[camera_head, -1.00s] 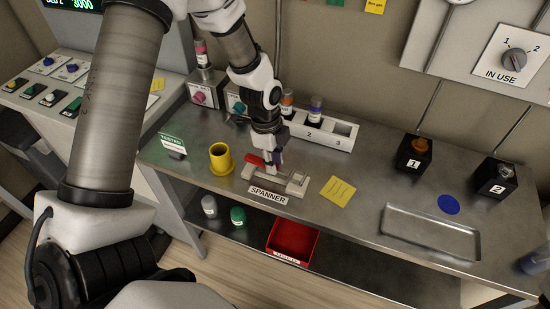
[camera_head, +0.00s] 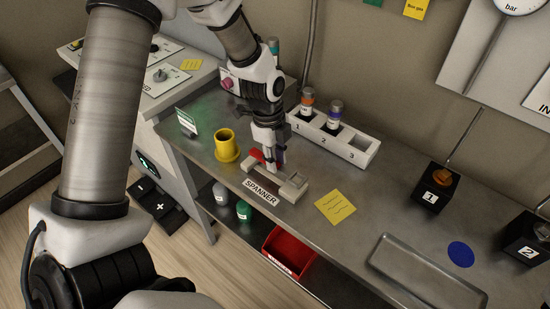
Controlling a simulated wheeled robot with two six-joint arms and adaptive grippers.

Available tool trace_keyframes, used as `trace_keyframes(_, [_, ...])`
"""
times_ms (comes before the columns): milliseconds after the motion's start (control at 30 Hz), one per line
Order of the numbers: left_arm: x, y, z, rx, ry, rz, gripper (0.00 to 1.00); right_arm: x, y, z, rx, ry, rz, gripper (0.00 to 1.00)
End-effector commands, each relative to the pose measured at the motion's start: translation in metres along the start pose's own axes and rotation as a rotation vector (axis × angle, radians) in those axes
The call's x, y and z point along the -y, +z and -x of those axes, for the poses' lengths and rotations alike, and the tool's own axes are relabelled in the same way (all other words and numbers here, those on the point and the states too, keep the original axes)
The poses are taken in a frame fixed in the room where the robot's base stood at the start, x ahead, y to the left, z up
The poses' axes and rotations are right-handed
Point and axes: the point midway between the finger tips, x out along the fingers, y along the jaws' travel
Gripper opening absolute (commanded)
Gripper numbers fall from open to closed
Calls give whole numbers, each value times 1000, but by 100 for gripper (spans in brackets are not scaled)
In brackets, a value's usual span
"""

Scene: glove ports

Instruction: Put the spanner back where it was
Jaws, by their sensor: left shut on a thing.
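The spanner holder (camera_head: 292,190) is a pale block rest on the steel bench, with a "SPANNER" label (camera_head: 261,191) at its front. My left gripper (camera_head: 270,165) points down at the holder's left part, its fingers close together. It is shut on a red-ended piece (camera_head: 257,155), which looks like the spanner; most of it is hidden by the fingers. I cannot tell whether the spanner touches the holder. My right gripper is not in view.
A yellow cup (camera_head: 226,148) stands left of the holder. A white numbered rack (camera_head: 352,148) with two bottles is behind, right of my gripper. A yellow note (camera_head: 335,207) and an empty metal tray (camera_head: 420,280) lie to the right. A red bin (camera_head: 288,256) sits below.

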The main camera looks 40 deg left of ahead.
Motion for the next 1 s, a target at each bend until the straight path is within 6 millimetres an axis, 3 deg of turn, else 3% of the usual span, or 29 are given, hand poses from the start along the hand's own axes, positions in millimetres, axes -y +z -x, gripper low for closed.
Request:
trace_keyframes(167, [0,0,2,0,1,0,0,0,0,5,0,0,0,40])
trace_keyframes(1000, [0,3,-23,0,0,0,0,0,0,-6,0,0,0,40])
